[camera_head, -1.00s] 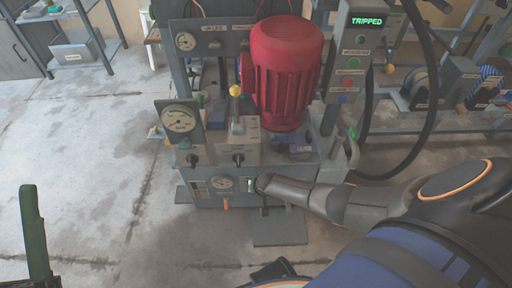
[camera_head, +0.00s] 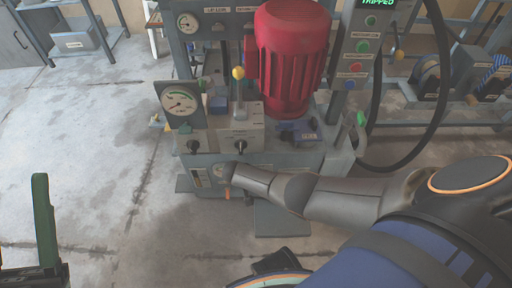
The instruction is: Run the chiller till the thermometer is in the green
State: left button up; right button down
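The press unit's lower front panel (camera_head: 207,185) has a pale upright indicator strip (camera_head: 197,178) at its left end and a small round gauge (camera_head: 220,171) beside it, partly covered by my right gripper. I cannot read either, or tell which is the thermometer. A small orange lever (camera_head: 227,192) hangs below. My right gripper (camera_head: 229,172) is at this panel, over or against the gauge's right side; its fingers are not distinct. A larger dial (camera_head: 180,102) with a green arc stands above. My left gripper (camera_head: 44,225) shows as a dark green finger at lower left.
A red motor (camera_head: 290,60), a yellow-knobbed lever (camera_head: 239,85) and two black knobs (camera_head: 240,146) are above the panel. The button box (camera_head: 358,45) reads TRIPPED. A black hose (camera_head: 436,100) loops at right. The floor at left (camera_head: 90,150) is clear.

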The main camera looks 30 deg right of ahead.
jog(key=c, duration=0.9)
grip_release()
jog(key=shift+o, duration=0.2)
pick_arm(q)
notch_tip(320, 180, up, 10)
jog(key=a+p, duration=0.1)
jog(key=p, duration=0.8)
jog(key=shift+s+r+m+t+p, duration=0.15)
jog(key=shift+s+m+t+p, duration=0.1)
jog(key=shift+m+t+p, duration=0.15)
pick_arm(e)
jog(key=v, duration=1.2)
jog(key=shift+r, duration=0.25)
jog(key=shift+s+a, duration=0.1)
jog(key=shift+a, duration=0.05)
